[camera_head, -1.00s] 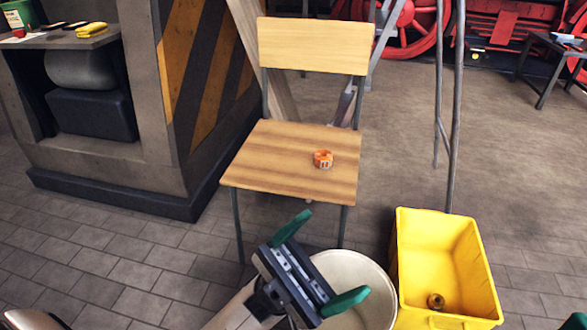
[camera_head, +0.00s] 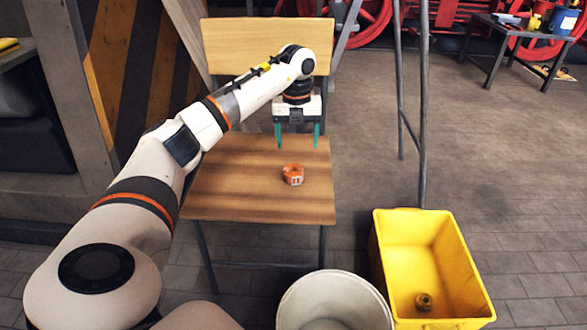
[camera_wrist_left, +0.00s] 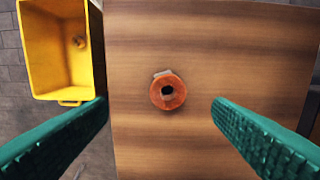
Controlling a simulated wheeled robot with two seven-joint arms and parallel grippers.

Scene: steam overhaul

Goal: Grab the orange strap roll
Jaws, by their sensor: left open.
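The orange strap roll (camera_head: 293,174) sits on the wooden seat of the chair (camera_head: 230,190), near its right side. In the left wrist view the roll (camera_wrist_left: 168,91) shows from above as an orange ring with a dark centre hole and a pale patch at its edge. My left gripper (camera_head: 298,146) is above the seat, pointing down, its green fingers wide apart and empty. In the left wrist view the fingers (camera_wrist_left: 160,110) stand on either side of the roll without touching it. My right gripper is not in view.
The chair's backrest (camera_head: 267,46) rises behind my left gripper. A yellow bin (camera_head: 380,250) with a brass-coloured part (camera_head: 424,302) inside stands at the front right. A whitish bucket (camera_head: 290,305) stands in front of the chair. Thin metal legs (camera_head: 423,110) stand to the right.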

